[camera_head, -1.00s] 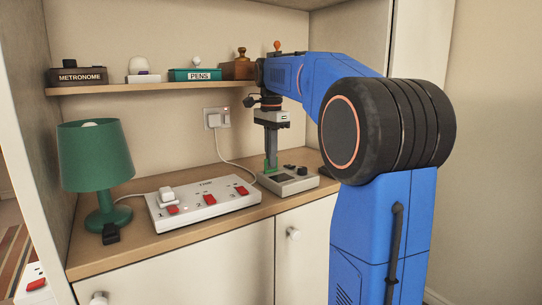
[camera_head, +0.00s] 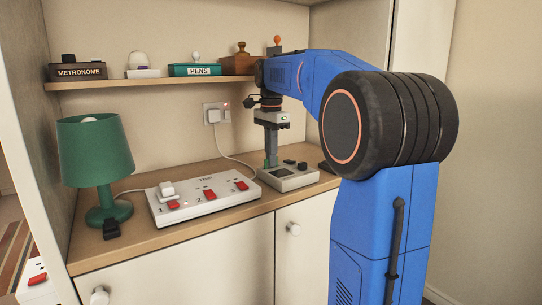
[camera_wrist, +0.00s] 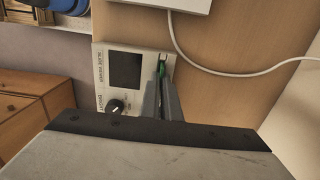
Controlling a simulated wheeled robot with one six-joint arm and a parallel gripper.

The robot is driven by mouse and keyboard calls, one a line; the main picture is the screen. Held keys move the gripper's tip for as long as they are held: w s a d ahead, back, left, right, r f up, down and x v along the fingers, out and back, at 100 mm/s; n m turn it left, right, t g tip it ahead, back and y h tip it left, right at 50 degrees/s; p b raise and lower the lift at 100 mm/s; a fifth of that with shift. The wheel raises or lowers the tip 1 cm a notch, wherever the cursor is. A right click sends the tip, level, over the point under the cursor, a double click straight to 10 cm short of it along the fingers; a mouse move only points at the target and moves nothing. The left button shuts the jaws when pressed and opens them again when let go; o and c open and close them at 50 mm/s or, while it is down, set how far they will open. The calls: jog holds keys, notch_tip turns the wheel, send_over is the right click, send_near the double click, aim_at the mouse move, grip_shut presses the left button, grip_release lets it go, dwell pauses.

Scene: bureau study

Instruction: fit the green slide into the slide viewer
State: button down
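The slide viewer (camera_head: 290,178) is a pale box on the wooden counter. The wrist view shows its dark square screen, black knob and narrow slot at one edge (camera_wrist: 125,68). The green slide (camera_head: 266,163) stands at that slot, and only a small green part shows in the wrist view (camera_wrist: 161,69). My gripper (camera_head: 270,157) points down over the viewer's left side, its narrow fingers close together on the slide. The fingers hide much of the slide, so I cannot tell how deep it sits.
A white power strip (camera_head: 203,200) with red switches lies left of the viewer, its cable running to a wall socket (camera_head: 215,114). A green lamp (camera_head: 95,155) stands at the left. A shelf (camera_head: 150,85) above holds a metronome box, a pens box and other small things.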

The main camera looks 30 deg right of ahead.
jog(key=shift+f, duration=0.25)
jog(key=c, duration=1.8)
grip_release()
jog(key=shift+c, duration=0.2)
jog(key=shift+o, duration=0.5)
jog(key=shift+r, duration=3.5)
